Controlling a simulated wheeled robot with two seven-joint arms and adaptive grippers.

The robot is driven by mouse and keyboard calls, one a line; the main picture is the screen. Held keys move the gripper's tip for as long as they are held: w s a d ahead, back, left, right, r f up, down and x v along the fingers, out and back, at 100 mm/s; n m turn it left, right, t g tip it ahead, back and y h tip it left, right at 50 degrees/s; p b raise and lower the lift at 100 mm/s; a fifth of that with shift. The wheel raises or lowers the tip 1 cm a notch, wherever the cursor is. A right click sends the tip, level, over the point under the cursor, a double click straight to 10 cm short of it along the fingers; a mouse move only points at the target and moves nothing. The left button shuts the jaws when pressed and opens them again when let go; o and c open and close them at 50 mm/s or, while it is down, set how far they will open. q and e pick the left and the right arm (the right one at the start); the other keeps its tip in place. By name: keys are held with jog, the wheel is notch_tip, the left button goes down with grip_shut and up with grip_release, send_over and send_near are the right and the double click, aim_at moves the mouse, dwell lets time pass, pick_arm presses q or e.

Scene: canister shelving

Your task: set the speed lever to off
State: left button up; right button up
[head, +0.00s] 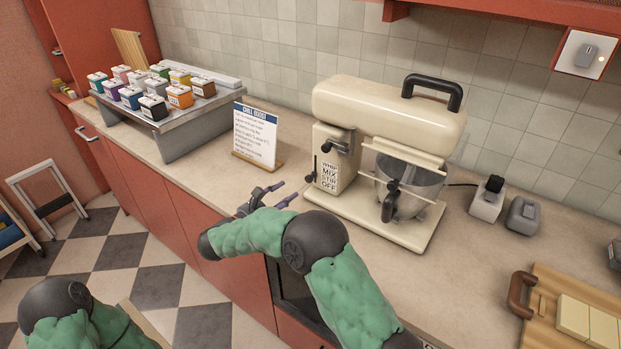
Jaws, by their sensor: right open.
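A cream stand mixer (385,120) stands on the counter. The label (328,176) on its left end reads WHIP, MIX, STIR, OFF from top to bottom. A black-knobbed lever (327,147) sticks out just above the label. A second black knob (309,178) hangs on a thin rod at the label's left edge. I cannot tell for sure which is the speed lever or its exact setting. My right gripper (287,194) is open and empty, its purple-tipped fingers to the left of the label end, apart from both knobs. My left gripper is out of view.
A steel bowl (425,182) sits under the mixer head. A sign (255,136) stands left of the mixer. A rack (190,125) of several coloured canisters is farther left.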

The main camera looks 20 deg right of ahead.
aim_at(307, 180)
jog(key=b+x, duration=0.1)
jog(key=x, duration=0.8)
jog(key=shift+d+b, duration=0.2)
jog(key=shift+b, duration=0.15)
